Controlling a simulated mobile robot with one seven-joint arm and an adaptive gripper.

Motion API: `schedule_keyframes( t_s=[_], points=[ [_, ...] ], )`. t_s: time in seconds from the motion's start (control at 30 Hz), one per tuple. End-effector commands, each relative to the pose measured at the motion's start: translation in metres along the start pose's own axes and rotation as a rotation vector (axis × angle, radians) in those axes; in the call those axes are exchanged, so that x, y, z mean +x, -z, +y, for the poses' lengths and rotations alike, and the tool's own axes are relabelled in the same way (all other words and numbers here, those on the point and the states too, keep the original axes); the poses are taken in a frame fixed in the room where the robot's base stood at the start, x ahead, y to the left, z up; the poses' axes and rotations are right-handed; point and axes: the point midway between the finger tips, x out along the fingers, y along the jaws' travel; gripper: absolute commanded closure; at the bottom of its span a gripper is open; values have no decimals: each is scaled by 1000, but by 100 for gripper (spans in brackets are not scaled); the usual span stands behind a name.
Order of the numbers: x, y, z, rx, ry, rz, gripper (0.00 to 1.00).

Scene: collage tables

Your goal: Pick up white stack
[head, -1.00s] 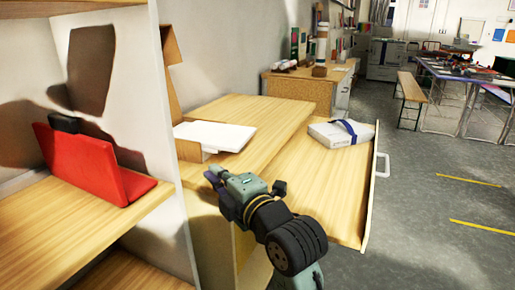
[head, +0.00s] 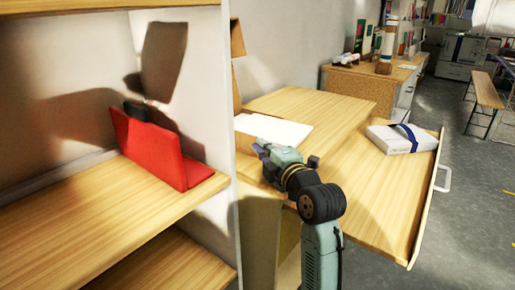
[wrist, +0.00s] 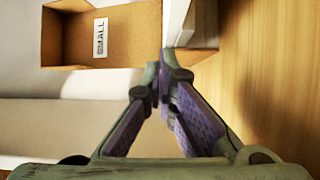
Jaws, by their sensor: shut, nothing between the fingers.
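A flat white stack (head: 280,130) of what looks like paper lies on the wooden table, partly hidden behind my gripper. My gripper (head: 260,150) is at the table's left part, just in front of the white stack in the head view. I cannot tell whether it touches the stack. In the wrist view the purple-padded fingers (wrist: 160,85) meet at their tips, with nothing between them. A white edge (wrist: 177,18) beyond the fingertips, beside a cardboard box (wrist: 110,35), may be part of the stack.
A white package (head: 392,142) with a blue band lies on the lower wooden surface (head: 372,205) at right. A shelf unit (head: 90,225) with a red folder (head: 160,150) stands close on the left. Open floor (head: 470,215) is at right.

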Motion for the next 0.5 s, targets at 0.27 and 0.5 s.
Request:
schedule_keyframes(
  t_s=[0.27, 0.5],
  points=[
    [1, -6, 0, 0, -1, 1, 100],
    [3, -12, -3, -1, 0, -1, 100]
  ],
)
